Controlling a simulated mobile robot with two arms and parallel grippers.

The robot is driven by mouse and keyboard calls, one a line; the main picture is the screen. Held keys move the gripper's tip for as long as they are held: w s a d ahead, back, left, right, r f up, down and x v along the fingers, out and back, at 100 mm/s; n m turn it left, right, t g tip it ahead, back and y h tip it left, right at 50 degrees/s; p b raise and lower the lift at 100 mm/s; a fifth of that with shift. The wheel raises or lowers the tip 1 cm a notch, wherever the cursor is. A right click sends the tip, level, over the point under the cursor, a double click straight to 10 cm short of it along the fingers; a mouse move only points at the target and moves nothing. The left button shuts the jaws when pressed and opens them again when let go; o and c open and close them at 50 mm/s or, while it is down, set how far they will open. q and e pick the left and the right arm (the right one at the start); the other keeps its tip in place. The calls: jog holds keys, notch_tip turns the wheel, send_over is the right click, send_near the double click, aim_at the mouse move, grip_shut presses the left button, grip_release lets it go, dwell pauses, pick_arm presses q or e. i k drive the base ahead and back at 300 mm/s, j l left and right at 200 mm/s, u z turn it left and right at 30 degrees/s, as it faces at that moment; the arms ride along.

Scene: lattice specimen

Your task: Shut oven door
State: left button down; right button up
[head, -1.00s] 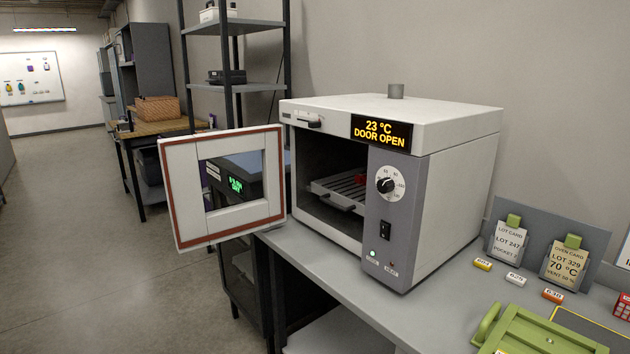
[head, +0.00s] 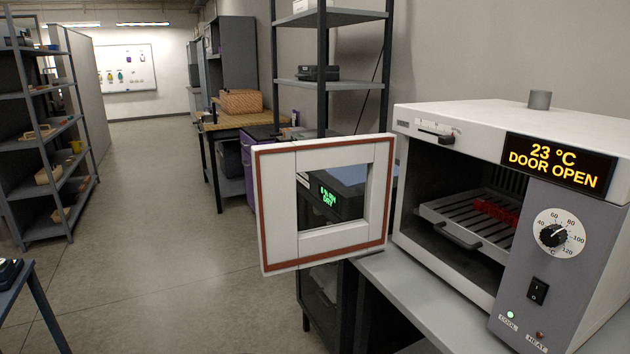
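The oven (head: 575,235) stands on the grey bench at the right of the head view. Its display reads 23 °C and DOOR OPEN. The oven door (head: 276,210), a white framed panel with a window and a red-brown seal, stands swung wide open to the left of the oven. Inside the oven, a slatted rack (head: 450,215) carries a red lattice piece (head: 496,211). A green lamp is lit at the foot of the control panel. Neither of my grippers shows in the head view.
The grey bench top (head: 392,285) continues in front of the oven. A tall shelf rack (head: 325,85) stands behind the door. Open floor (head: 165,260) lies to the left, with a shelving unit (head: 45,135) and a table corner (head: 28,285) at the far left.

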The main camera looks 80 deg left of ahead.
aim_at(282, 249)
jog(key=k+j, duration=0.1)
jog(key=j, duration=0.75)
jog(key=k+j, duration=0.1)
jog(key=j, duration=0.75)
jog(key=k+j, duration=0.1)
jog(key=j, duration=0.75)
jog(key=k+j, duration=0.1)
jog(key=j, duration=0.75)
jog(key=k+j, duration=0.1)
jog(key=j, duration=0.75)
